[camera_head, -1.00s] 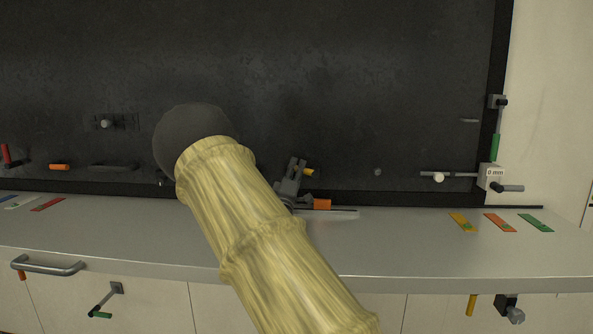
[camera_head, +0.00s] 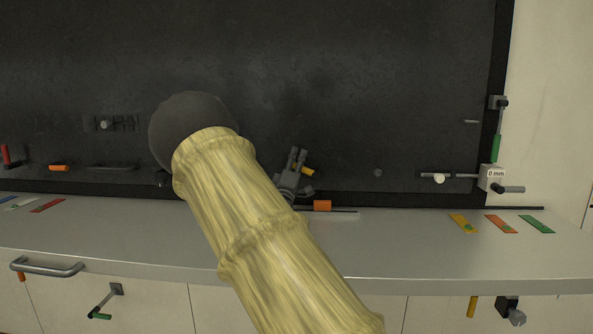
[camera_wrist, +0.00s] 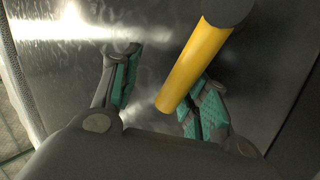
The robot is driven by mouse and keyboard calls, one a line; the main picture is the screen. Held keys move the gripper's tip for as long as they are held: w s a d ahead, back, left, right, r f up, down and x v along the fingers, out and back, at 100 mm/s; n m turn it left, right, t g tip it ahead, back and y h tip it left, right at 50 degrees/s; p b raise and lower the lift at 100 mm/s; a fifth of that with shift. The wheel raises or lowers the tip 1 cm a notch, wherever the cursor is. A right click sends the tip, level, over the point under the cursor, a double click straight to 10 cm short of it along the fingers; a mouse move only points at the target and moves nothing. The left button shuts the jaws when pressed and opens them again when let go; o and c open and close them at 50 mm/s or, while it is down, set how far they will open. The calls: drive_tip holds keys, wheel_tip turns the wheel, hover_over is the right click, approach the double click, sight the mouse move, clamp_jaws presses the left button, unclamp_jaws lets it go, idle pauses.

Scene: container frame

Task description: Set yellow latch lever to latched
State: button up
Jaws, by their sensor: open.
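The yellow latch lever (camera_wrist: 196,66) shows in the wrist view as a yellow cylinder with a dark round end at the top. It slants down between my gripper's fingers (camera_wrist: 172,68), nearer the right one. The fingers have teal pads and stand apart; whether one touches the lever I cannot tell. My sleeved arm hides the area to the left. The lever's pivot and latch are not clearly visible.
An orange handle (camera_head: 322,206) sits close to my gripper at the back of the grey counter (camera_head: 420,250). Another yellow handle (camera_head: 472,306) hangs below the counter. The middle counter is mostly clear.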

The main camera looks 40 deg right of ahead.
wheel_tip(320, 180, up, 7)
idle(0.3)
drive_tip(key=shift+c, duration=0.5)
